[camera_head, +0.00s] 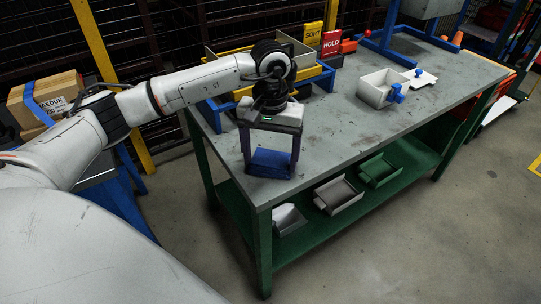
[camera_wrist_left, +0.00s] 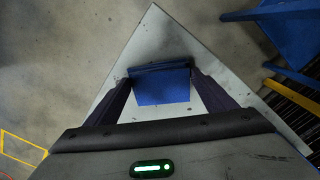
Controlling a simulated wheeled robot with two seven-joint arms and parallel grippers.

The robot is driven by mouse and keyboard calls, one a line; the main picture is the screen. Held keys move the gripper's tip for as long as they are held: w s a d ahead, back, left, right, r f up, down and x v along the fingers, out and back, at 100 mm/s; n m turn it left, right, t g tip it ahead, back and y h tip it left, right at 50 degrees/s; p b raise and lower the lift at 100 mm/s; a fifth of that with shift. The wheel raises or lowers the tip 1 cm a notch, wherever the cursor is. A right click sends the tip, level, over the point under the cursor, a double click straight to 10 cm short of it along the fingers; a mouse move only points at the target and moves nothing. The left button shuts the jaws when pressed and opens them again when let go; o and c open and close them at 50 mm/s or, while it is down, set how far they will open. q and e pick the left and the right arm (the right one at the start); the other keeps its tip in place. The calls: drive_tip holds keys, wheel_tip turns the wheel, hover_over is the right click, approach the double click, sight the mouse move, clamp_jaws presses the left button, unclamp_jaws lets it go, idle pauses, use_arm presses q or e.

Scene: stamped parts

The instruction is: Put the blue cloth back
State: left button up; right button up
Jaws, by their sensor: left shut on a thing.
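The blue cloth (camera_head: 271,163) is at the near left corner of the grey-topped workbench (camera_head: 330,135), and it hangs between the fingers of my left gripper (camera_head: 268,168). In the left wrist view the cloth (camera_wrist_left: 162,86) is a blue folded piece spanning the space between the fingertips of the gripper (camera_wrist_left: 160,75). The left gripper is shut on it and points down at the bench top. Whether the cloth touches the bench top is hard to tell. My right gripper is not in view.
A tray in a blue and yellow frame (camera_head: 240,92) stands behind the gripper. Yellow SORT (camera_head: 312,34) and red HOLD (camera_head: 331,43) signs stand at the back. A white box with blue parts (camera_head: 381,88) sits farther right. Grey bins (camera_head: 338,195) lie on the green lower shelf. The bench middle is clear.

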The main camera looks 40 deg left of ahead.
use_arm(q)
drive_tip(key=shift+f, duration=0.1)
drive_tip(key=o, duration=0.9)
